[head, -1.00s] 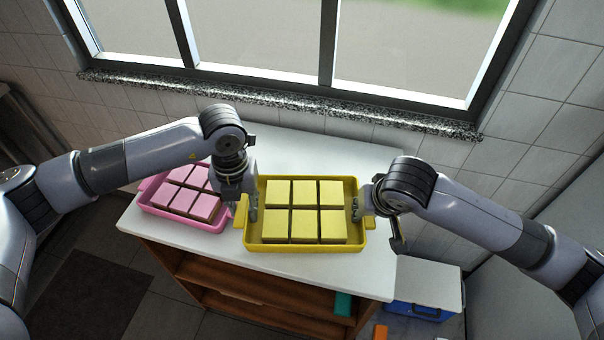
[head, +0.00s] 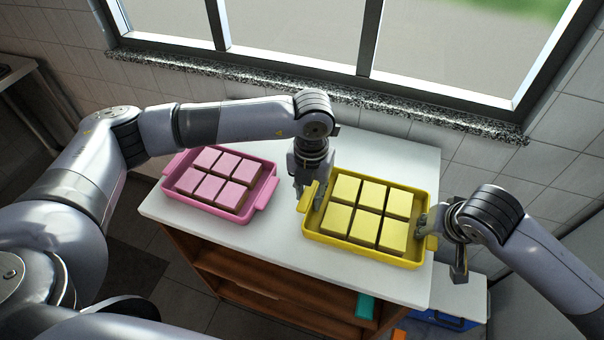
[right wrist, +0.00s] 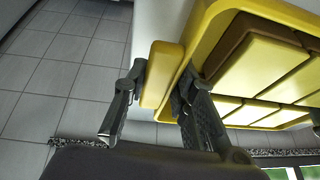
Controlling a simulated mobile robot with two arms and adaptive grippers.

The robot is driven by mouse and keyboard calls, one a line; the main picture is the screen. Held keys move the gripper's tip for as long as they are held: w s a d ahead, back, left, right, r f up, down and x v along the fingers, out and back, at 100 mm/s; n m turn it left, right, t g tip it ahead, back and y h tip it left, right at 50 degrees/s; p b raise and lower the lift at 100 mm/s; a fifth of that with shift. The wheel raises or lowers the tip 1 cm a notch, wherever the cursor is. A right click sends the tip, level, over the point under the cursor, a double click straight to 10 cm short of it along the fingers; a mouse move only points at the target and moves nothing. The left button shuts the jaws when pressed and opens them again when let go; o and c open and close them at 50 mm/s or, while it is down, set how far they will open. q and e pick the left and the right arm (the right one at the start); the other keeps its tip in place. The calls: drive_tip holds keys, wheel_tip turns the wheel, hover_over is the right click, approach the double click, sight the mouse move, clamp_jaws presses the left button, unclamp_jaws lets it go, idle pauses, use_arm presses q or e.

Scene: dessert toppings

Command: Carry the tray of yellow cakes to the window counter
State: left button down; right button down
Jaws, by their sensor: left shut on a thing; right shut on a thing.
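The yellow tray (head: 362,254) holds several yellow cakes (head: 370,210) in two rows. It is over the right end of the white counter (head: 240,245) under the window; I cannot tell whether it touches the top. My left gripper (head: 312,194) is shut on the tray's left handle. My right gripper (head: 428,228) is shut on its right handle. In the right wrist view, the fingers (right wrist: 155,100) are on either side of the yellow handle (right wrist: 162,75), with floor tiles beyond. The left fingertips are partly hidden.
A pink tray (head: 262,196) of pink cakes stands left of the yellow tray on the same counter, with a gap between. The granite sill (head: 260,85) and window are behind. Shelves with a teal item (head: 365,306) are below. A blue box (head: 450,318) is low at the right.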

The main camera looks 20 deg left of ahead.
use_arm(q)
drive_tip(key=shift+w+a+f, duration=0.1)
drive_tip(key=shift+a+f, duration=0.1)
use_arm(e)
drive_tip(key=shift+d+f, duration=0.15)
drive_tip(key=shift+d, duration=0.05)
